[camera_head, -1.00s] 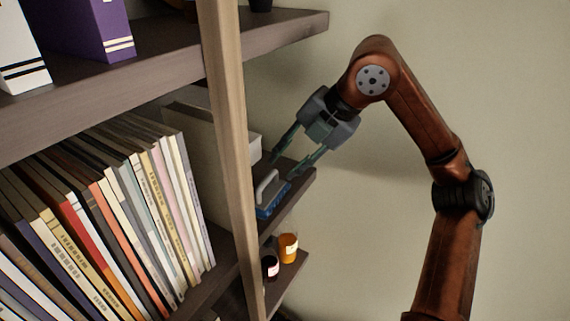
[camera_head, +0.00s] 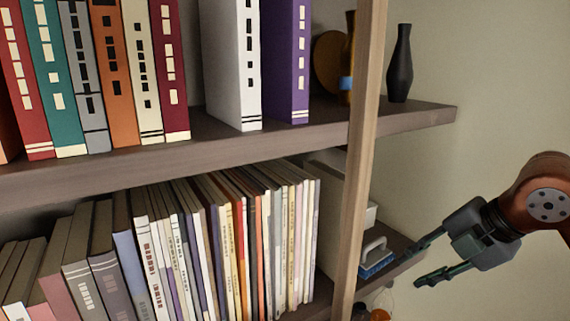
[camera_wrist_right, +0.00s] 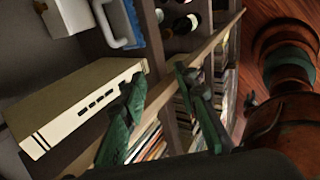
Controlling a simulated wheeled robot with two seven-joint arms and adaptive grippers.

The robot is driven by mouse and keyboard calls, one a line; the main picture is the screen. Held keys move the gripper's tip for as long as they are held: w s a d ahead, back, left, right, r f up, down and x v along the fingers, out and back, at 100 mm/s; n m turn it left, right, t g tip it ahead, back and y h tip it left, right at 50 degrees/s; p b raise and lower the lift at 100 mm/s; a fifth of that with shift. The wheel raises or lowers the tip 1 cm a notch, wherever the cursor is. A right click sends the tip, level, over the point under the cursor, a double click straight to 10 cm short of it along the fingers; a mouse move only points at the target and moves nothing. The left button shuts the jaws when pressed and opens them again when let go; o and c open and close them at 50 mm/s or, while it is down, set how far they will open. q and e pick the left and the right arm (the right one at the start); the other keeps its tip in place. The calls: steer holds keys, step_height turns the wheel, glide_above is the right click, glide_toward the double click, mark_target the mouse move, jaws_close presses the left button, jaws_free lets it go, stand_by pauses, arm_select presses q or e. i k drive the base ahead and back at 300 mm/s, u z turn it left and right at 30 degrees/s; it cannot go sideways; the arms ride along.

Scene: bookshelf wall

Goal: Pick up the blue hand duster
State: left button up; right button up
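The blue hand duster (camera_head: 377,268), with a pale grey loop handle, rests on the small side shelf beyond the wooden post in the head view. It also shows at the top of the right wrist view (camera_wrist_right: 133,24), partly cut off by the frame edge. My right gripper (camera_head: 410,270) is open and empty, just right of the duster, its fingers pointing left; I cannot tell whether the upper fingertip touches anything. In the right wrist view, the two green fingers of my right gripper (camera_wrist_right: 160,74) are spread apart, with the duster beyond them. My left gripper is not in view.
The wooden post (camera_head: 361,150) stands left of the duster. A white box-like object (camera_head: 371,214) sits behind the duster. Jars (camera_head: 380,314) stand below. A black vase (camera_head: 400,65) is on the shelf above.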

mark_target(374, 255)
steer(key=u, duration=0.05)
steer(key=k, duration=1.1)
